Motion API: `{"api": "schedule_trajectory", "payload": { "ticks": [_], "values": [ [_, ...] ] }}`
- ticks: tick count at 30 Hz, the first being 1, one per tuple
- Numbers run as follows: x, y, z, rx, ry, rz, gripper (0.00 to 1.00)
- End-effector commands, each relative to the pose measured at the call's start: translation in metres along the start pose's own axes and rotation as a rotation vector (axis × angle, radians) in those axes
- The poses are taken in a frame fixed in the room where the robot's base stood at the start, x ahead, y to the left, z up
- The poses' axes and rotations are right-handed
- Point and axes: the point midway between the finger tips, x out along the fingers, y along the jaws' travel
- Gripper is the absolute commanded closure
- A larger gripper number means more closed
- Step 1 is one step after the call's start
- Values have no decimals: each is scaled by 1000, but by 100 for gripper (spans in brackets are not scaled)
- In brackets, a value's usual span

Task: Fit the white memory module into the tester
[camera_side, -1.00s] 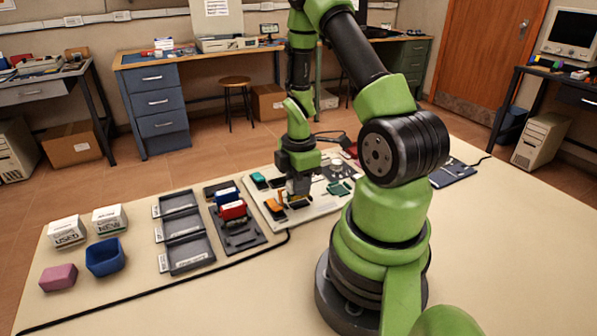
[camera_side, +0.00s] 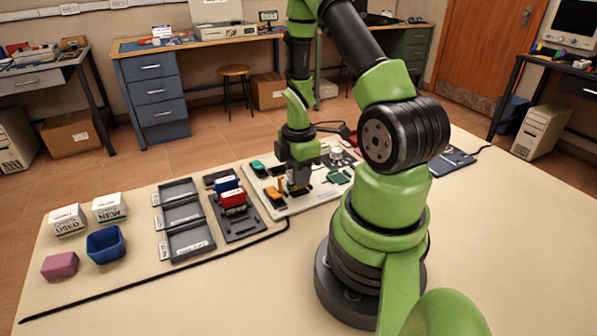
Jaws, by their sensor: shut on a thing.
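I cannot tell which fixture is the tester. A dark plate (camera_side: 239,231) with a blue block (camera_side: 226,184) and a red block (camera_side: 232,199) lies left of the board.
Three dark trays (camera_side: 190,240) lie further left. A blue bin (camera_side: 105,244), a pink block (camera_side: 60,265) and white boxes marked USED (camera_side: 67,221) and NEW (camera_side: 109,208) stand at the far left. A black cable (camera_side: 150,275) crosses the front. The table's front middle is clear.

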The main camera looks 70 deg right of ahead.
Motion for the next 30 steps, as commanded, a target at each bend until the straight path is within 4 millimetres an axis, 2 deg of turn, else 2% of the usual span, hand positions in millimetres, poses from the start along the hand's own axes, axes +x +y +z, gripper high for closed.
{"api": "schedule_trajectory", "payload": {
  "ticks": [30],
  "values": [
    [6,0,0,0,0,0,96]
  ]
}}
